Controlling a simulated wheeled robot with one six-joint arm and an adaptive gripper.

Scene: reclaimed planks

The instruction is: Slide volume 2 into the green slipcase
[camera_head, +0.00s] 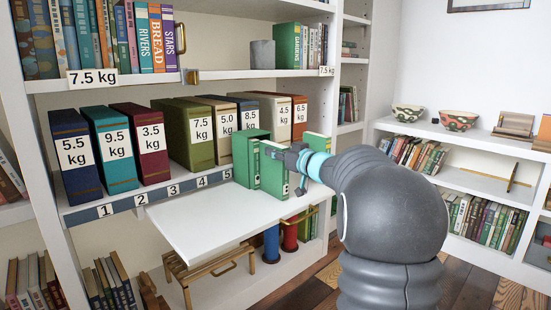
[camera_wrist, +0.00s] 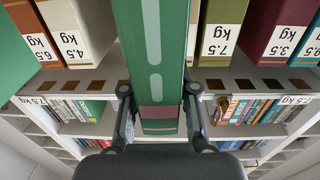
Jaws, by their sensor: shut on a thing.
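The green slipcase (camera_head: 238,162) stands upright on the shelf in the head view, its dark open side facing out. My gripper (camera_head: 291,168) is shut on a green book (camera_head: 272,176), held upright at the slipcase's right front. The book overlaps the slipcase in this view, and I cannot tell whether its edge is inside. In the wrist view the fingers (camera_wrist: 158,94) are on either side of the book's green spine (camera_wrist: 153,55), which has pale marks and a dull red band. Its volume number is not readable. Another green book (camera_head: 317,144) stands behind my gripper to the right.
Weight-labelled binders (camera_head: 188,133) fill the shelf left of and behind the slipcase. A white pull-out board (camera_head: 195,222) juts out below, with a wooden stool (camera_head: 205,272) under it. The upper shelf (camera_head: 235,75) holds books. A low bookcase with bowls (camera_head: 458,121) stands at right.

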